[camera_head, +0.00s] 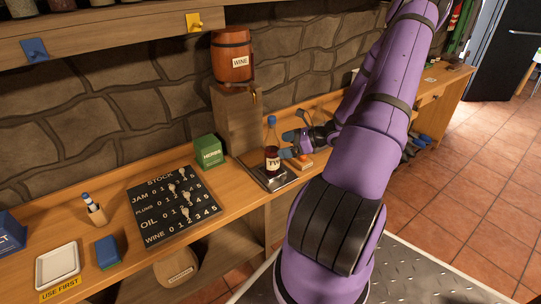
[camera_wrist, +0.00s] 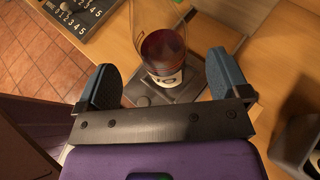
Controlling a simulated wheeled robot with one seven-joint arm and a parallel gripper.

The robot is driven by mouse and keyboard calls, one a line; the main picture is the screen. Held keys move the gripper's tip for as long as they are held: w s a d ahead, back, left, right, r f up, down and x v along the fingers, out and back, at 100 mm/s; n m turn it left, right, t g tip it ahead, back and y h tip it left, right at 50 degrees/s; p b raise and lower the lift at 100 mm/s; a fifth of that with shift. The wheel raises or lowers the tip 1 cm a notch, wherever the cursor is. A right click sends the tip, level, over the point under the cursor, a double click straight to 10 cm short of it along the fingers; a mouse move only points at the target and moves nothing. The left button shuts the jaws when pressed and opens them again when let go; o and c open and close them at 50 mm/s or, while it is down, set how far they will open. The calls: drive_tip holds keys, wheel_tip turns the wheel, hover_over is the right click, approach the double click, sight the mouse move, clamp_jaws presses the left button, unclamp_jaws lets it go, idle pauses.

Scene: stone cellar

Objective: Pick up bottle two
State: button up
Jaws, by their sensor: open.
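The bottle (camera_head: 272,155) is dark red with a blue cap and a pale label reading what looks like "TWO". It stands upright on a dark metal plate (camera_head: 279,183) on the wooden counter. My gripper (camera_head: 289,145) is open, with its blue fingers at the bottle's right side, level with its upper middle. In the wrist view the bottle (camera_wrist: 163,50) is ahead, roughly centred between the two spread fingers, and its top is cut off by the frame edge. I cannot tell whether the fingertips overlap it.
A wine keg (camera_head: 232,55) on a wooden stand (camera_head: 238,118) is just behind the bottle. A green herbs box (camera_head: 208,151) and black stock board (camera_head: 173,207) lie to the left.

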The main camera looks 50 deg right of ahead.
sight(272, 146)
drive_tip(key=shift+r+x, duration=0.1)
drive_tip(key=shift+x, duration=1.25)
drive_tip(key=shift+r+x, duration=0.15)
drive_tip(key=shift+x, duration=1.25)
drive_tip(key=shift+w, duration=0.1)
drive_tip(key=c, duration=1.3)
drive_tip(key=shift+r, duration=0.15)
